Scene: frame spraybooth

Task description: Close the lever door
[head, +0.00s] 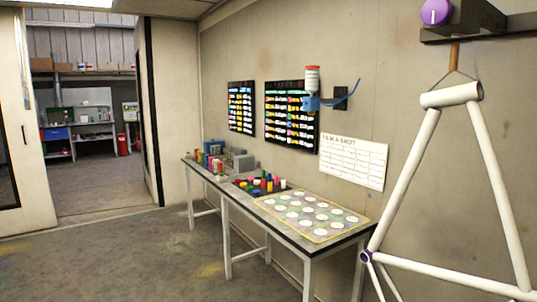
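An open doorway (95,185) is at the left of the head view, with another room showing through it. A narrow pale panel with dark edges (148,110) stands at the right side of the opening, seen nearly edge-on; it looks like a door leaf swung away into the far room. A small dark mark on it may be a lever, but it is too small to tell. At the far left is a pale panel (12,60) with a dark-framed lower part and a small dark upright fitting (24,135). Neither of my grippers is in view.
A long narrow table (290,232) with colored jars and a mat of round discs (312,215) runs along the right wall. A white bicycle frame (495,170) hangs at the right, close by. The grey floor (120,255) before the doorway is clear.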

